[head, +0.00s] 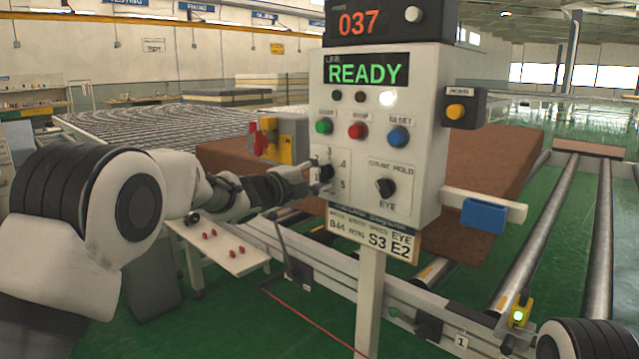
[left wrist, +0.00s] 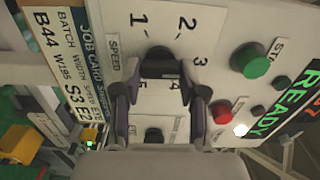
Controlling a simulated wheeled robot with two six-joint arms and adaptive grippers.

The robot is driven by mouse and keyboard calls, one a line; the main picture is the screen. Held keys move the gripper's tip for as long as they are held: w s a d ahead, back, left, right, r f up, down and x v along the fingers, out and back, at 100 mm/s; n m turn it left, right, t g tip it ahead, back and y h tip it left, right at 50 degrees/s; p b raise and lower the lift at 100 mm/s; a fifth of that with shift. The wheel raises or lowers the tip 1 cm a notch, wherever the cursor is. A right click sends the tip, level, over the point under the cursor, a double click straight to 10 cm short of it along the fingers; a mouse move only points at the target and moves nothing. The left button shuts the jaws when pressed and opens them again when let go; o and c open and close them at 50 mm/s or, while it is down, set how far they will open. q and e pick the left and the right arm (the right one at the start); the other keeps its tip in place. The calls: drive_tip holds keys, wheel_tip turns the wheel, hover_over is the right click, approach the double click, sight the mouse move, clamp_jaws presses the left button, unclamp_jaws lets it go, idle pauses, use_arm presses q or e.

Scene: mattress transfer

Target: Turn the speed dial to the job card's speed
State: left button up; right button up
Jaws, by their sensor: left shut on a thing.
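The white control panel (head: 351,115) stands on a post and its display reads READY. The black speed dial (left wrist: 158,62) sits in a ring of numbers 1 to 5 in the left wrist view; in the head view the dial (head: 326,172) is partly covered by my fingers. My left gripper (head: 312,178) is shut on the dial, one finger on each side; it also shows in the left wrist view (left wrist: 160,88). I cannot tell which number the dial points to. The job card (head: 374,233) below the panel reads B44, S3, E2. My right gripper is not in view.
Green (head: 324,126), red (head: 358,130) and blue (head: 398,136) buttons sit above the dial. A second knob (head: 385,187) marked COUNT, HOLD and EYE is to its right. A brown mattress (head: 470,190) lies behind the panel, beside metal rollers (head: 598,240).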

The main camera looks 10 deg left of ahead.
use_arm(q)
drive_tip(key=shift+f+m, duration=0.1)
drive_tip(key=shift+m, duration=0.2)
drive_tip(key=o, duration=1.1)
drive_tip(key=shift+o, duration=0.2)
drive_tip(key=v, duration=1.2)
